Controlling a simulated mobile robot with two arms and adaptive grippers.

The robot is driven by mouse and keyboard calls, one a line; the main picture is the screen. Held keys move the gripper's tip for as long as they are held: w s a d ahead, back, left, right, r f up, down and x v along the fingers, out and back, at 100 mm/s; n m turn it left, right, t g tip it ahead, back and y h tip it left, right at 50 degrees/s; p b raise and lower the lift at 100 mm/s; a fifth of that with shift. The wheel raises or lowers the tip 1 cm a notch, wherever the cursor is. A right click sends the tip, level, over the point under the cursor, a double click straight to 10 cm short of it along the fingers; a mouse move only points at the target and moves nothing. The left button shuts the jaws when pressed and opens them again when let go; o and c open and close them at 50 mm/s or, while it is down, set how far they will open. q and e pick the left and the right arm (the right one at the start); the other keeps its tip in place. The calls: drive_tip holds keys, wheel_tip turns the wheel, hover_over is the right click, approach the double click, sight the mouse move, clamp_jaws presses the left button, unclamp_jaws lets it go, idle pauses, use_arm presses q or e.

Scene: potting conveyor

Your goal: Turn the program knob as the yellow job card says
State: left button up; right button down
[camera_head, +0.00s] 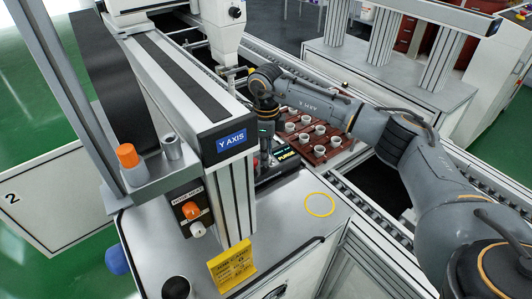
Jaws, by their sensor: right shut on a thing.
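The yellow job card (232,265) stands on the grey worktop at the bottom centre; its small print is too small to read. My right gripper (264,158) points down at a dark control panel beside a small lit display (285,154), right of the Y AXIS beam. It is shut on what appears to be the program knob, which the fingers and the beam's post mostly hide. The knob's pointer and setting cannot be seen. My left gripper is not in view.
The Y AXIS beam (172,78) stands close left of my gripper. A brown tray (336,150) with several white pots lies to the right. A small panel with an orange knob (191,210) and a white knob (197,230) is at the front left. A yellow ring (320,204) marks the bare worktop.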

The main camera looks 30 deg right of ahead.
idle(0.3)
drive_tip(key=c, duration=1.2)
unclamp_jaws()
drive_tip(key=shift+o, duration=0.2)
wheel_tip(320, 180, up, 12)
